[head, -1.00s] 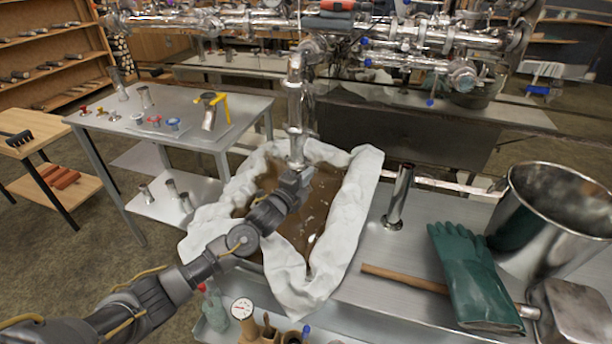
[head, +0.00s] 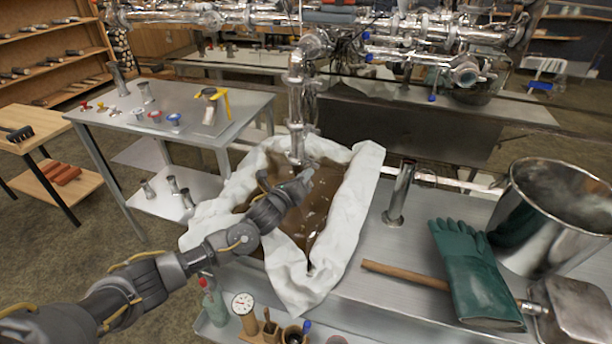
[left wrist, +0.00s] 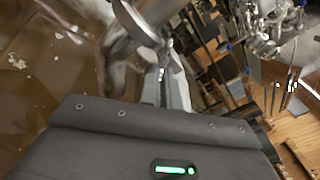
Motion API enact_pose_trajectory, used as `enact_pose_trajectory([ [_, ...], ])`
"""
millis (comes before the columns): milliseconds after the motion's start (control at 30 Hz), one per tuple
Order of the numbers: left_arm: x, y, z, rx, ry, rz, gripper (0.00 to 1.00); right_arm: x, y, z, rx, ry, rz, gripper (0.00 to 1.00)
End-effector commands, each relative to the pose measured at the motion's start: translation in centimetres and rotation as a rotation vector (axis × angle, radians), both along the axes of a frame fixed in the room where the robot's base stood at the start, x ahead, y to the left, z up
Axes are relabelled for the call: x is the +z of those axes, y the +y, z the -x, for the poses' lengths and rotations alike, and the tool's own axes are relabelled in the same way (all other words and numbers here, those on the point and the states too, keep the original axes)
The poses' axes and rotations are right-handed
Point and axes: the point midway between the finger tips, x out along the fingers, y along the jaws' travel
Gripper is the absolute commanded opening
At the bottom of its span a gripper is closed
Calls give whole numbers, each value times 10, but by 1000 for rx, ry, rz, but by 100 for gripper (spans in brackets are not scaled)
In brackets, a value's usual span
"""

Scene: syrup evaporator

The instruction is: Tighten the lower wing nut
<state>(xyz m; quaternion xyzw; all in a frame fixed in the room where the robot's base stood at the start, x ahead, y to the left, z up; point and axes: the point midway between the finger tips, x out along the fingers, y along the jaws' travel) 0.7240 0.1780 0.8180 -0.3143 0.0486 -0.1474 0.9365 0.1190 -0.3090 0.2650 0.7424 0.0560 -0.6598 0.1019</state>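A shiny vertical steel pipe (head: 296,88) comes down over the cloth-lined pan (head: 345,215), which holds brown liquid (head: 312,208). The lower wing nut cannot be made out clearly; the pipe's lower end is close behind my gripper. My left gripper (head: 306,174) is at the foot of this pipe, above the liquid. In the left wrist view, blurred shiny metal (left wrist: 118,55) lies close against the finger area (left wrist: 170,88). I cannot tell whether the fingers are open, shut or touching it. My right gripper is out of view.
A short upright steel pipe (head: 400,193) stands right of the pan. Green gloves (head: 470,275), a wooden handle (head: 405,275) and a large steel pot (head: 550,225) occupy the right of the bench. A side table (head: 185,108) with small fittings stands at left.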

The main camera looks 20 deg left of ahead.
Motion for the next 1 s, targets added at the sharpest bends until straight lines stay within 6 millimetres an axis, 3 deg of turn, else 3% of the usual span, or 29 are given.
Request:
enact_pose_trajectory([
  [500, -4, 7, -2, 0, -129, -403, 0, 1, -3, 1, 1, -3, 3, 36],
  [1000, -5, 10, -3, 0, -175, -549, 0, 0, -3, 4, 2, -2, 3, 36],
])
